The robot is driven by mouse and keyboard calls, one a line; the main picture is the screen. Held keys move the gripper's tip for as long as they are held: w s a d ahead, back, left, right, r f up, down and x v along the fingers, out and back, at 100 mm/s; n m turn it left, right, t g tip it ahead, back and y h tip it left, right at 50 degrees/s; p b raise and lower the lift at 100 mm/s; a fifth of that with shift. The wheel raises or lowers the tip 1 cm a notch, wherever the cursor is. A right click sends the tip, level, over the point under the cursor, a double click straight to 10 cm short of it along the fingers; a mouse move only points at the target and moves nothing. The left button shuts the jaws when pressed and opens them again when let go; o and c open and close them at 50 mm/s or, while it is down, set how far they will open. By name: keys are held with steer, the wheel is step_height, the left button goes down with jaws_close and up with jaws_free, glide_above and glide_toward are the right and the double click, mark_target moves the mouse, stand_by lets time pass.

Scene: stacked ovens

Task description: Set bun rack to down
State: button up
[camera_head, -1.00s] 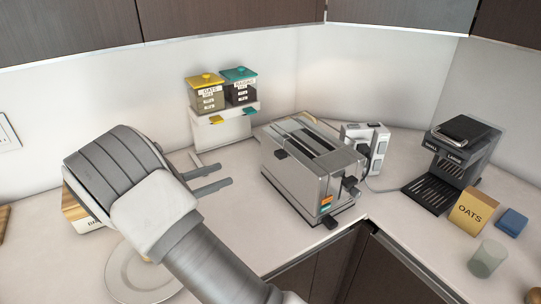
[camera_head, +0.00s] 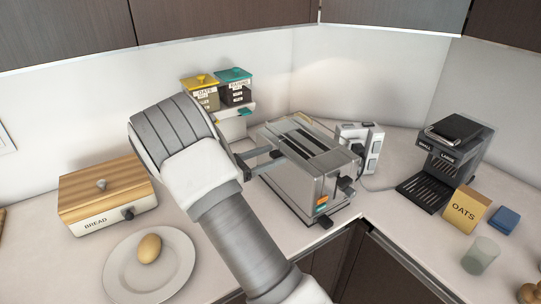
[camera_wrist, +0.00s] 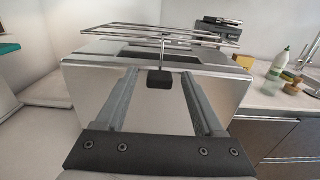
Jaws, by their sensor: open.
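The toaster (camera_head: 300,185) is a silver box with long dark slots, standing on the counter. In the wrist view the bun rack (camera_wrist: 160,33) is a set of thin metal wires held above the toaster top (camera_wrist: 215,57). My gripper (camera_head: 275,157) is at the toaster's left end in the head view. In the wrist view its open fingers (camera_wrist: 160,74) lie either side of the knob, with a gap to each side. Contact cannot be seen.
A wooden-topped bread box (camera_head: 105,195) and a plate (camera_head: 125,275) with a brown oval item (camera_head: 149,248) are at the left. A jar dispenser (camera_head: 232,90) stands behind my gripper.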

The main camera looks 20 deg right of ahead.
steer(key=shift+d, duration=0.25)
jaws_close()
stand_by(1.4)
